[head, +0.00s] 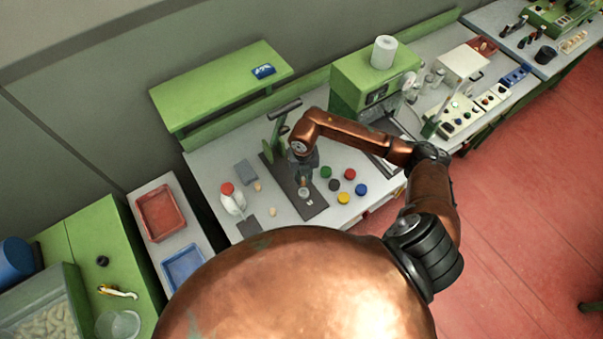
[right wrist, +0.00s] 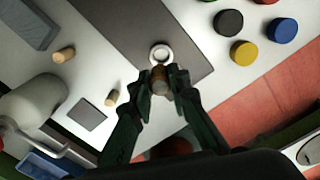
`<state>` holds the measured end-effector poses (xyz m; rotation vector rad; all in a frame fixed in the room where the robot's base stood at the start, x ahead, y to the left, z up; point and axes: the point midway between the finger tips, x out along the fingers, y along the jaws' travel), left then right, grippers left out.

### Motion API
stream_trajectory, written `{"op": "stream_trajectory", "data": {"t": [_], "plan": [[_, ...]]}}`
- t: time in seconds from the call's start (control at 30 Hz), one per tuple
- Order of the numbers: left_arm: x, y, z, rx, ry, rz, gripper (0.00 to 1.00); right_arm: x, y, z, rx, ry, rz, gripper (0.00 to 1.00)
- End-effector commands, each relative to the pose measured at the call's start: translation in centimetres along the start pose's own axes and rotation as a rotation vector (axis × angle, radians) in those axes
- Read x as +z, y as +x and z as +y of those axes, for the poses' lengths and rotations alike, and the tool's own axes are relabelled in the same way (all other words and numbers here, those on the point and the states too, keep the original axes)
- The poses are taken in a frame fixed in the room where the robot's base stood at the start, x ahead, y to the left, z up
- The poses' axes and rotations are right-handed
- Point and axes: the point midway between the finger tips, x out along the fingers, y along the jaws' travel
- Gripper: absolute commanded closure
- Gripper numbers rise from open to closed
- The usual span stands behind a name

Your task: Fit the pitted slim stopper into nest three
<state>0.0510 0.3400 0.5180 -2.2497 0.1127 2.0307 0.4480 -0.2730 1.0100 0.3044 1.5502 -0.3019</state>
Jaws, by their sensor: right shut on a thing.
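My right gripper (head: 304,178) is shut on a brown cork stopper (right wrist: 159,78), seen between its fingertips in the right wrist view (right wrist: 161,84). The stopper is close to a white ring (right wrist: 152,54) on the dark plate (right wrist: 120,20); I cannot tell whether the two touch. In the head view the ring (head: 305,197) shows just below the gripper. Two other tan stoppers lie on the white table, one farther (head: 257,186) and one nearer (head: 273,212). Pits on the held stopper and any nest number are too small to tell. My left gripper is not in view.
Several coloured discs, including a yellow one (head: 343,197) and a blue one (head: 361,189), lie right of the plate. A white bottle with a red cap (head: 228,189) stands left. A lever press (head: 277,130) stands behind the plate. Red (head: 160,213) and blue (head: 184,268) trays are at left.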

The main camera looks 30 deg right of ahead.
Motion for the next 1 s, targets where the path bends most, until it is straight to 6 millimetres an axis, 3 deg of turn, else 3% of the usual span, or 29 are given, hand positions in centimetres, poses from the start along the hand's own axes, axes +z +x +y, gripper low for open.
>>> {"op": "stream_trajectory", "data": {"t": [0.27,1.0], "plan": [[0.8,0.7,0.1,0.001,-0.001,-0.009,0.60,-0.1,1.1,-0.3,-0.001,0.013,0.001,0.92],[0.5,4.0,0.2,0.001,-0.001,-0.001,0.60,0.0,6.5,-0.1,-0.001,0.007,0.001,0.92]]}}
